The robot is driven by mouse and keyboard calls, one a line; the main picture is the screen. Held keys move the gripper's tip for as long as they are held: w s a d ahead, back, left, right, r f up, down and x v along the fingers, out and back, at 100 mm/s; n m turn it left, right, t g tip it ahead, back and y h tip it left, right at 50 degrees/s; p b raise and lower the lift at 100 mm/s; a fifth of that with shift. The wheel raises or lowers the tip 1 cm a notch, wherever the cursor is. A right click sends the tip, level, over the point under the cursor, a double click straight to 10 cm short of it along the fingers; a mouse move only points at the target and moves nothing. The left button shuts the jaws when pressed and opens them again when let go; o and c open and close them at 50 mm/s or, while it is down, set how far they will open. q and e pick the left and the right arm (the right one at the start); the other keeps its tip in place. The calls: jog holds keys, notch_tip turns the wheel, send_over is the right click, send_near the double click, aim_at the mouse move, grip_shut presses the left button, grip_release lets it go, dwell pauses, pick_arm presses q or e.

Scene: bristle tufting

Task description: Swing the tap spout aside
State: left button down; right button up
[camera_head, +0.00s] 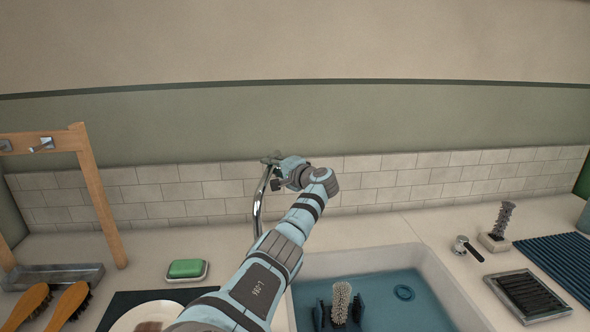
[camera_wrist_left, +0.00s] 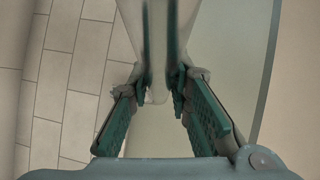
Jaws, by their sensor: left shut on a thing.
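The chrome tap spout (camera_head: 259,205) rises in a curve at the back left of the sink (camera_head: 430,265). My left gripper (camera_head: 275,168) is at the top of the spout and shut on it; the arm hides the spout's right side and its tip. In the left wrist view the spout (camera_wrist_left: 155,45) runs between the two fingers of my left gripper (camera_wrist_left: 160,88). My right gripper does not show.
A brush (camera_head: 341,300) stands in a blue holder in the water. A green soap (camera_head: 186,268) and wooden brushes (camera_head: 28,303) lie at the left, near a wooden frame (camera_head: 98,195). A drain grate (camera_head: 527,296) and a ribbed mat (camera_head: 560,262) lie at the right.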

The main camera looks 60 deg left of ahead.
pick_arm(q)
jog(key=shift+s+f, duration=0.1)
jog(key=shift+s, duration=0.05)
jog(key=c, duration=1.5)
grip_release()
jog(key=shift+a, duration=0.15)
jog(key=shift+o, duration=0.2)
jog(key=v, duration=1.2)
